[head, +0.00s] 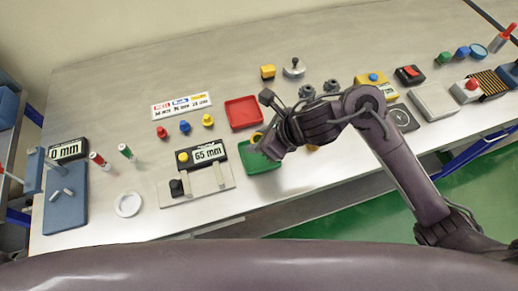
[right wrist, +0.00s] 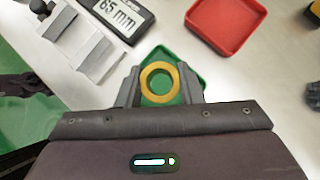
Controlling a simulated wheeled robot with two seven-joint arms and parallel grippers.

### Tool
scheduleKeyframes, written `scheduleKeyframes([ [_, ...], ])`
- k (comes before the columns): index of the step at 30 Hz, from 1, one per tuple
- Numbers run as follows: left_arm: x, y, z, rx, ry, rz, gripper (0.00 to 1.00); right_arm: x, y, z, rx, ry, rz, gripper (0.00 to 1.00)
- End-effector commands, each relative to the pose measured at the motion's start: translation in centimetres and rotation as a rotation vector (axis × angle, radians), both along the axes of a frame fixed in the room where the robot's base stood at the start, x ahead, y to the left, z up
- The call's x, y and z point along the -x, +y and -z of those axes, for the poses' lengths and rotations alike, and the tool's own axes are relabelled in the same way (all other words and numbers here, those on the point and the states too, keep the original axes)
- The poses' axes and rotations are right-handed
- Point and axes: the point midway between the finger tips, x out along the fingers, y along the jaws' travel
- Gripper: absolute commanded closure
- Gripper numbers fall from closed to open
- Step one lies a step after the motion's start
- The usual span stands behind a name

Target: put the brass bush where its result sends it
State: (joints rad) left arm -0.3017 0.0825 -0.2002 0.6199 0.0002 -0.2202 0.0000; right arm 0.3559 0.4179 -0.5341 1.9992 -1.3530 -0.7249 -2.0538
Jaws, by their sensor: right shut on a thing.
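The brass bush (right wrist: 143,85) is a yellow ring held between the fingertips of my right gripper (right wrist: 160,84) in the right wrist view. In the head view the bush (head: 257,137) shows only in part beside the gripper (head: 262,144). The green tray (head: 252,165) lies below it, and its rim and floor show behind the ring in the right wrist view (right wrist: 184,58). I cannot tell the exact height above it. The gauge display (head: 207,153) reads 65 mm. A sign (head: 181,106) carries red, blue and yellow labels; its small print is unclear. My left gripper is not in view.
A red tray (head: 243,113) stands behind the green one. Red, blue and yellow pegs (head: 185,127) stand near the sign. A second display (head: 68,150) and a blue block (head: 64,200) are at left. A white ring (head: 128,204) lies near the front edge.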

Motion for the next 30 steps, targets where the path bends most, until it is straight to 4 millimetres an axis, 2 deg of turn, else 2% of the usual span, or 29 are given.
scheduleKeyframes([
  [12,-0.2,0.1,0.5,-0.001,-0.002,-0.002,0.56,0.0,0.0,4.5,-0.001,0.001,0.002,0.95],
  [25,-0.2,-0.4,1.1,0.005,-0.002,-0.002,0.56,-0.1,0.0,5.0,0.000,-0.004,-0.001,0.95],
  [26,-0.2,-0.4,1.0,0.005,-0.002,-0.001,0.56,0.0,0.0,5.0,0.001,-0.002,-0.001,0.64],
  [27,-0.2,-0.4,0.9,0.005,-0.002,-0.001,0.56,0.0,0.0,4.9,0.001,-0.002,-0.001,0.59],
  [30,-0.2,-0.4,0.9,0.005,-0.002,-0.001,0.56,0.0,0.0,4.9,0.001,-0.001,0.000,0.57],
])
